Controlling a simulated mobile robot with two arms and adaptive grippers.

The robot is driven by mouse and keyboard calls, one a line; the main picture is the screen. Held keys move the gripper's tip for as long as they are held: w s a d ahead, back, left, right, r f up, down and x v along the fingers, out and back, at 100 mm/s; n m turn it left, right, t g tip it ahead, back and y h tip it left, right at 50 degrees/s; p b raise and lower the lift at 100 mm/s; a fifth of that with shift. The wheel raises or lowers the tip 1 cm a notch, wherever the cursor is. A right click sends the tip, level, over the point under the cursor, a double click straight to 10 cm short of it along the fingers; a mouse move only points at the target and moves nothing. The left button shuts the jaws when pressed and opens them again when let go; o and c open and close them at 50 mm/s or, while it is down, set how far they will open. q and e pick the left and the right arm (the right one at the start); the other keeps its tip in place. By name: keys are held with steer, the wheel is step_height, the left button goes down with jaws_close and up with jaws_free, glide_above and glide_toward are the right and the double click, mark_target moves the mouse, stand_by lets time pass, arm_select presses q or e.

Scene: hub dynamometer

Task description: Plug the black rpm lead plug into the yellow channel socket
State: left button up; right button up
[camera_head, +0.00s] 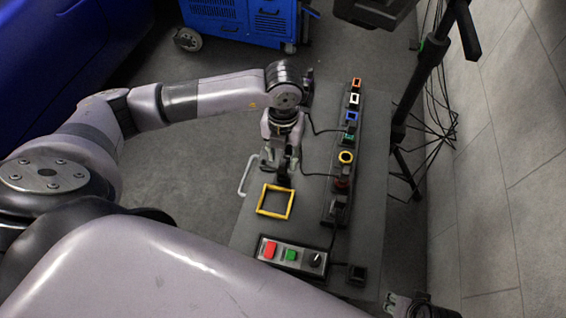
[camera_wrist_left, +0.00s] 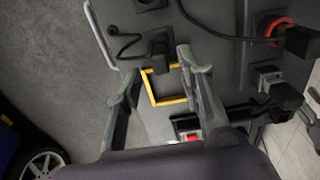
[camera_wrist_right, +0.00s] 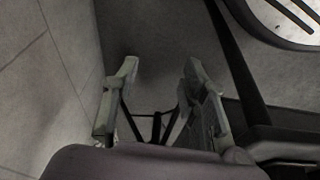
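A black plug with a dark lead (camera_wrist_left: 158,47) stands at the far edge of the yellow square outline on the bench. In the head view it shows just below my left gripper (camera_head: 282,168). My left gripper also shows in the left wrist view (camera_wrist_left: 160,75); its fingers are open and apart, with the plug beyond and between them. The yellow-ringed socket (camera_head: 346,157) is on the dark strip to the right of my left gripper; its dark centre is too small to read. My right gripper (camera_wrist_right: 160,70) is open and empty, off the bench's lower right corner (camera_head: 400,303).
The strip also carries orange (camera_head: 356,83), white, blue and green sockets, and a red one (camera_head: 342,183). A button box (camera_head: 291,255) sits at the near edge, a grey handle (camera_head: 246,176) at the left. A tripod (camera_head: 405,120) with cables stands to the right.

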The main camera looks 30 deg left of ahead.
mark_target(283, 163)
arm_select(q)
step_height(283, 163, down, 4)
steer(key=b, duration=0.2)
steer(key=shift+r+b, duration=0.15)
steer(key=shift+b, duration=0.15)
steer(key=shift+f+b, duration=0.3)
steer(key=shift+f, duration=0.15)
arm_select(e)
steer(key=v, duration=0.9)
steer(key=shift+w+t, duration=0.3)
steer(key=shift+w, duration=0.05)
arm_select(q)
steer(key=shift+c, duration=0.4)
arm_select(e)
steer(key=shift+d, duration=0.1)
arm_select(q)
jaws_close()
steer(key=shift+r, duration=0.15)
arm_select(e)
steer(key=shift+r, duration=0.1)
